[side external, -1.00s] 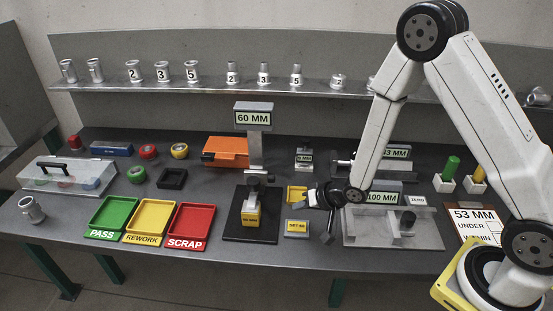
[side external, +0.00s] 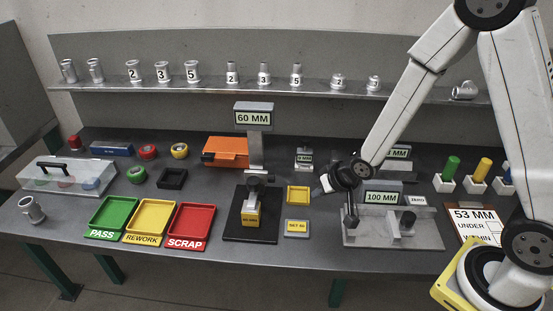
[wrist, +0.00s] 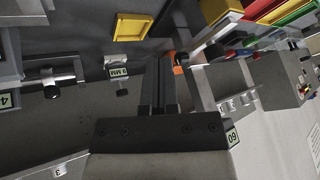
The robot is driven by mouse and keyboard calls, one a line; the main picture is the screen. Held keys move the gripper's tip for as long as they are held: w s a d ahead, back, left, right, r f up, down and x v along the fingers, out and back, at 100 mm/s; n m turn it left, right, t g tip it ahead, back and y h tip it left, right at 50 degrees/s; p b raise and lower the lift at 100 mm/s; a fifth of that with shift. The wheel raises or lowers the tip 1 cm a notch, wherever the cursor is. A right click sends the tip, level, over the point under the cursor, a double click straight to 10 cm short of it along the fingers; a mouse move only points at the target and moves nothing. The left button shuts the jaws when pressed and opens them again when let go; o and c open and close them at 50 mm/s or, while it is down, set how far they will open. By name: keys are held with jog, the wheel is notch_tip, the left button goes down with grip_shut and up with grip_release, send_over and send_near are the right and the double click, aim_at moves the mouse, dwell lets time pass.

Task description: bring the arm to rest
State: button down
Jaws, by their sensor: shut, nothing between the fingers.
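My gripper (side external: 351,221) hangs over the bench in the side external view, in front of the 100 MM display (side external: 381,197) and over the left part of its grey plate. The fingers are together and hold nothing. I cannot tell their exact height above the plate. In the wrist view my gripper (wrist: 160,62) shows its two dark fingers side by side, with no part between them.
A yellow tray (side external: 298,195) and a 60 MM height stand (side external: 254,143) are left of my gripper. PASS (side external: 112,217), REWORK and SCRAP trays lie farther left. A shelf (side external: 215,87) with several castings runs behind.

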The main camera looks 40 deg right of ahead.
jog(key=s+d+r+n+g+h, duration=0.1)
jog(key=s+r+n+g, duration=0.2)
jog(key=s+r, duration=0.4)
jog(key=s+g, duration=0.1)
jog(key=s, duration=0.3)
jog(key=shift+d+r, duration=0.2)
jog(key=shift+r, duration=0.15)
